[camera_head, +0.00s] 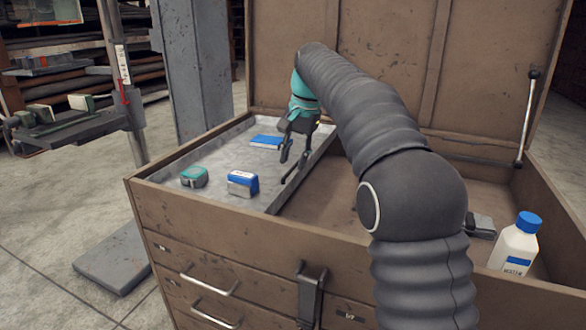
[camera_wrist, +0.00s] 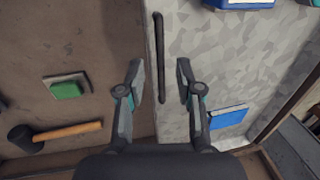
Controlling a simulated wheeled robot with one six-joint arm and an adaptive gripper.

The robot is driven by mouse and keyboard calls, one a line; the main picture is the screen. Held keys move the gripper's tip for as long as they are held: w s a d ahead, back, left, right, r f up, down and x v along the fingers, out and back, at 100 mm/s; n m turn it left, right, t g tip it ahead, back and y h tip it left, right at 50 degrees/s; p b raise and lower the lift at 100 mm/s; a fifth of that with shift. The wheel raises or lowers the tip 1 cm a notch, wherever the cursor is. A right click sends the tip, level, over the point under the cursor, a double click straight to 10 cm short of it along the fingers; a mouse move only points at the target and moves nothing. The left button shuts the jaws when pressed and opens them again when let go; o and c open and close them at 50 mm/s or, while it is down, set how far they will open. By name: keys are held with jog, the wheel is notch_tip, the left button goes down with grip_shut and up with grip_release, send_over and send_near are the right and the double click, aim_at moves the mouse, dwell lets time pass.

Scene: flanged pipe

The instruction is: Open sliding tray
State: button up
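The sliding tray (camera_head: 222,160) is a shallow grey metal tray in the left half of an open brown chest. Its dark bar handle (camera_head: 294,166) runs along the tray's right edge. In the wrist view the handle (camera_wrist: 160,58) lies along the edge of the speckled tray floor (camera_wrist: 222,62). My gripper (camera_head: 294,158) is above that edge, fingers pointing down. In the wrist view my gripper (camera_wrist: 160,75) is open, one finger on each side of the handle's line. I cannot tell whether either finger touches it.
The tray holds a blue-and-white box (camera_head: 242,183), a teal tape measure (camera_head: 194,177) and a flat blue item (camera_head: 266,142). Right of the tray is the chest's lower floor, with a hammer (camera_wrist: 55,133), a green block (camera_wrist: 66,88) and a white bottle (camera_head: 515,243). The raised lid (camera_head: 400,50) stands behind.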

jog(key=shift+a+f, duration=0.2)
jog(key=shift+f, duration=0.75)
grip_shut()
